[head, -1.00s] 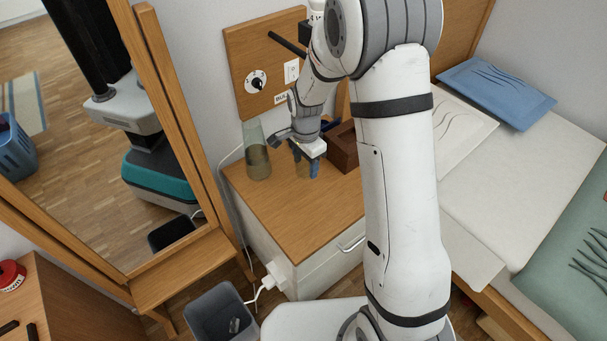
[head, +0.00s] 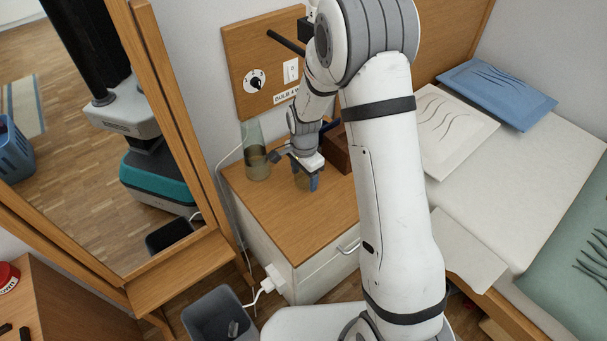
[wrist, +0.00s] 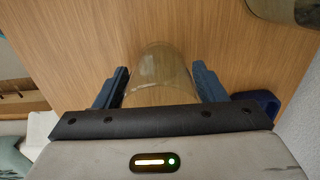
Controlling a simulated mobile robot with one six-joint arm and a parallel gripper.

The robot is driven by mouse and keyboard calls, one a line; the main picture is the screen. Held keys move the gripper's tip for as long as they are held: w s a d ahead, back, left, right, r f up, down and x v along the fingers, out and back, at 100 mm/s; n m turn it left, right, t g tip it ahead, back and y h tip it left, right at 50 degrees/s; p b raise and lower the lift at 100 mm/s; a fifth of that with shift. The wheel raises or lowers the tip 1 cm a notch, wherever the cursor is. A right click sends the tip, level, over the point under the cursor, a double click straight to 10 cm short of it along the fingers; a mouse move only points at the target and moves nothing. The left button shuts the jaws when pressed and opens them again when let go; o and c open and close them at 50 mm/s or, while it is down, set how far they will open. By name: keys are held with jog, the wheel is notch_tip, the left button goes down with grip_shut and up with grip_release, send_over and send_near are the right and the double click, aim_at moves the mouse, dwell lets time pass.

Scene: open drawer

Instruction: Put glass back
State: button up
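A clear, slightly amber glass (wrist: 160,75) stands between the two blue fingers of my gripper (wrist: 160,72) in the wrist view. The fingers lie on either side of it, very close to its wall. I cannot tell whether they press on it. In the head view my gripper (head: 306,184) points down low over the wooden top of the nightstand (head: 300,222), and the glass (head: 300,180) is mostly hidden by the fingers. Whether the glass rests on the top is unclear.
A tall tinted glass vessel (head: 257,160) stands left of my gripper near the wall. A brown wooden box (head: 336,152) is close behind right, with a dark blue object (wrist: 262,101) nearby. The nightstand's front top is clear. A grey bin (head: 215,315) stands on the floor.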

jog(key=shift+o, duration=1.2)
notch_tip(320, 180, up, 8)
jog(key=p, duration=0.2)
jog(key=s+d+r+n+t, duration=0.1)
jog(key=s+d+r+n, duration=0.55)
jog(key=s+r, duration=0.5)
jog(key=s+d+r+n, duration=0.2)
jog(key=s, duration=0.3)
jog(key=s+d+r+n, duration=0.2)
jog(key=s, duration=0.4)
jog(key=shift+r+n+t, duration=0.2)
jog(key=shift+n+t, duration=0.1)
jog(key=shift+n, duration=0.05)
jog(key=shift+d, duration=0.1)
